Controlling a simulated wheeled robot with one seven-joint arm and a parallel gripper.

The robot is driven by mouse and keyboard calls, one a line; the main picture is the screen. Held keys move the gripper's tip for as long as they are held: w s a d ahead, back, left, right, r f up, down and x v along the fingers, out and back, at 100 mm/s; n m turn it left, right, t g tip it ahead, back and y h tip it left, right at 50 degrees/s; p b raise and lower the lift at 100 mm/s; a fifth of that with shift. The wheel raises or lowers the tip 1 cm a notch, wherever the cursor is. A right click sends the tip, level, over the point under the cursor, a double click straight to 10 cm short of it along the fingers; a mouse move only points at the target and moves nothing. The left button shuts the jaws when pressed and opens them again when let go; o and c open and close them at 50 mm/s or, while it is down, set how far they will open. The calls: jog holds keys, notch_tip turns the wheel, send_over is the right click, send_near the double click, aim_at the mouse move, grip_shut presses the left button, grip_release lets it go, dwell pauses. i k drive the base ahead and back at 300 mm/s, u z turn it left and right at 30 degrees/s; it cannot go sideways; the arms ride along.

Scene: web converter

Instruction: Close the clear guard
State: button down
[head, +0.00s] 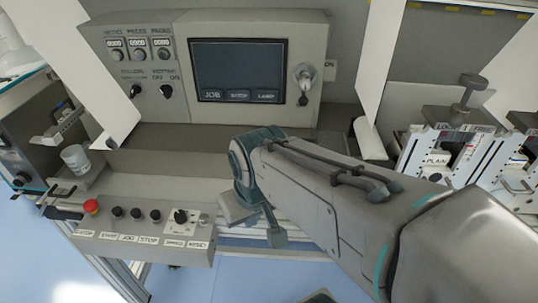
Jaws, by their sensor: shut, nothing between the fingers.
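I cannot clearly pick out the clear guard in the head view. Pale flat panels stand at the left (75,65) and at the upper right (380,50), but I cannot tell whether either belongs to it. My arm reaches in from the lower right. My gripper (274,236) is at its far end, low in front of the machine, just right of the button panel. It is shut and empty. My wrist and forearm hide part of the machine's front behind them.
A control box with a dark screen (238,69) stands at the back. A button panel (145,222) with a red stop button (91,206) juts out at lower left. Clamp units (440,150) stand at right. Blue floor is below.

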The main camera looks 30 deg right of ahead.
aim_at(314, 130)
jog(key=k, duration=0.6)
jog(key=z, duration=0.95)
jog(key=i, duration=0.5)
jog(key=z, duration=0.05)
